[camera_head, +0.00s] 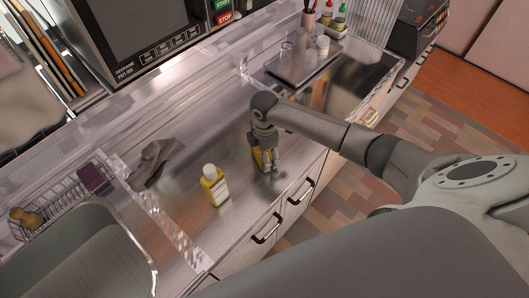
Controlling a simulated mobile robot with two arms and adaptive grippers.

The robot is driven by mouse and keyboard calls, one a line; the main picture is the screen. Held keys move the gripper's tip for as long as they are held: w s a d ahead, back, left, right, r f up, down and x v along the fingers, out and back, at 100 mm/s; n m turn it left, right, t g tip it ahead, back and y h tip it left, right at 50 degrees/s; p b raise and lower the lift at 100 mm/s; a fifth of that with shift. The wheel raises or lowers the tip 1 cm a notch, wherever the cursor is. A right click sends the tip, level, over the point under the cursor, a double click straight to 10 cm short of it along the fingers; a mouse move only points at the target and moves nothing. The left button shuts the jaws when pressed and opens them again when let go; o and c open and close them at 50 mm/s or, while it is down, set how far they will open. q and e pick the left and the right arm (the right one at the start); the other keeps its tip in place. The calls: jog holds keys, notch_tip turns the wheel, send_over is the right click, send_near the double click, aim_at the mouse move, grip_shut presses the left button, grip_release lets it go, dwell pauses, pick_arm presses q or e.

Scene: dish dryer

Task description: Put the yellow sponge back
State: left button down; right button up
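The yellow sponge (258,158) is on the metal counter near its front edge, mostly hidden by my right gripper. My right gripper (267,165) points down over it, with its fingers at the sponge. Yellow shows beside the fingers, but I cannot tell whether they are closed on it. A wire basket (52,207) at the far left, by the sink, holds a dark purple block, perhaps another sponge, and small brown round items. My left gripper is not in view.
A yellow bottle with a white cap (214,185) stands left of my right gripper. A crumpled grey cloth (155,162) lies behind it. A sink (95,255) is at lower left. A tray (300,68) with cups and bottles stands at the back right.

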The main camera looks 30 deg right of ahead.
jog(key=o, duration=0.4)
notch_tip(320, 180, up, 12)
jog(key=shift+r+b, duration=0.2)
jog(key=shift+b, duration=0.4)
dwell(0.3)
